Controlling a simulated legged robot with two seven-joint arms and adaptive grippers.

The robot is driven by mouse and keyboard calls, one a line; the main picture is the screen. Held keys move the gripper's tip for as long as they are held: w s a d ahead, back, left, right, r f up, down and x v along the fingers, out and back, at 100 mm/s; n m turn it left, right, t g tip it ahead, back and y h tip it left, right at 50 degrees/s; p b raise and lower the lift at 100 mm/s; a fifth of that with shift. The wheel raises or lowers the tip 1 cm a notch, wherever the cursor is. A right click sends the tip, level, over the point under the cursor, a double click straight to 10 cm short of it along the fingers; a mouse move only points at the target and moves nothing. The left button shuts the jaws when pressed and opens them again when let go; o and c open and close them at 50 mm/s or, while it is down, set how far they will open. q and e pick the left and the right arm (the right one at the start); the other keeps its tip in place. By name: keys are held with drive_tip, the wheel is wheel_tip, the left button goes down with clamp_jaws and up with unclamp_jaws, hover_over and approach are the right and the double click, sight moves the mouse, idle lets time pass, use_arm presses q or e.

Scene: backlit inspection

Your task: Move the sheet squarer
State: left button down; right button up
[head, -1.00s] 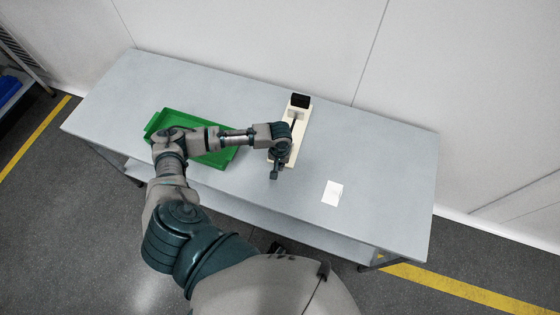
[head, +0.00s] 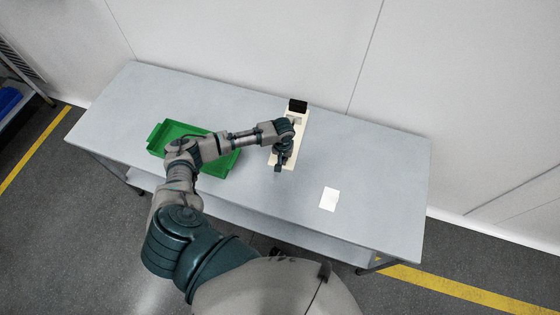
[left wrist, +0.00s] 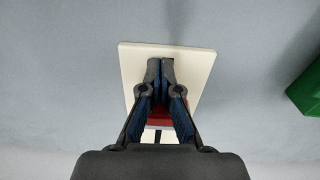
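I take the long cream board (head: 275,160) with a black block (head: 298,106) at its far end as the sheet squarer; it lies on the table in the head view. In the left wrist view the cream plate (left wrist: 198,68) shows behind my fingers, with a red part (left wrist: 160,117) partly hidden between them. My left gripper (head: 278,167) is over the near end of the board in the head view. In the left wrist view the fingertips of this gripper (left wrist: 161,66) are together, with nothing clearly held. Contact with the board cannot be told. My right gripper is out of view.
A green tray (head: 222,165) lies left of the board, under my left arm; its edge also shows in the left wrist view (left wrist: 306,90). A white sheet (head: 328,199) lies to the right. The grey table (head: 375,170) is otherwise clear, with a wall behind.

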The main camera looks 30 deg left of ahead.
use_arm(q)
drive_tip(key=w+a+p, duration=0.1)
drive_tip(key=p, duration=0.2)
drive_tip(key=shift+w+p, duration=0.4)
drive_tip(key=w, duration=0.1)
drive_tip(key=w+a+b, duration=0.1)
drive_tip(key=w, duration=0.1)
drive_tip(key=w+f+b, duration=0.1)
drive_tip(key=shift+w+a, duration=0.15)
drive_tip(key=shift+a, duration=0.1)
drive_tip(key=shift+w+r, duration=0.1)
drive_tip(key=shift+w, duration=0.1)
drive_tip(key=shift+a+r, duration=0.1)
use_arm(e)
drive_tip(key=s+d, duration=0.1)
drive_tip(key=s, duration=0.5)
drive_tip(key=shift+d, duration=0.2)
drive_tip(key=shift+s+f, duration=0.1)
